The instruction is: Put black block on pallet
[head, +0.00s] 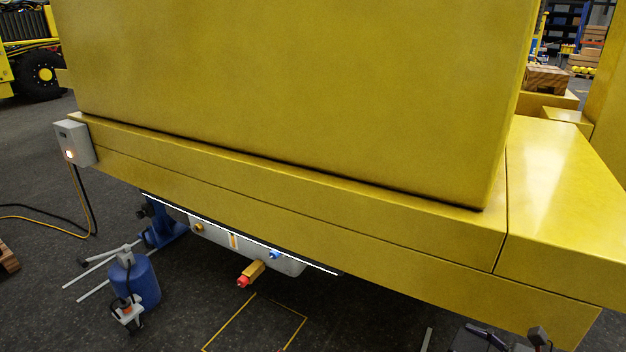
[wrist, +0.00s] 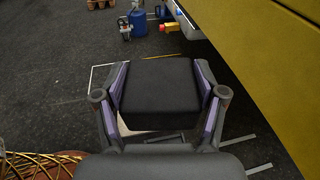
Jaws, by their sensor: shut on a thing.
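The black block (wrist: 158,88) fills the middle of the wrist view. My gripper (wrist: 161,68) is shut on it, with one finger along its left side and one along its right. A light-coloured patch shows just below the block's near edge; I cannot tell what it is. In the head view, dark parts of my gripper (head: 490,338) show only at the bottom right edge. A wooden pallet (wrist: 100,4) is cut off at the top of the wrist view, apart from the block. A wooden piece, likely the same pallet (head: 8,258), shows at the left edge of the head view.
A large yellow machine body (head: 290,80) overhangs the right side of the wrist view. A blue canister (head: 142,282) and a red-tipped yellow fitting (head: 252,273) are below it. Yellow cables (wrist: 35,165) lie at the wrist view's lower left. Dark floor is open at left.

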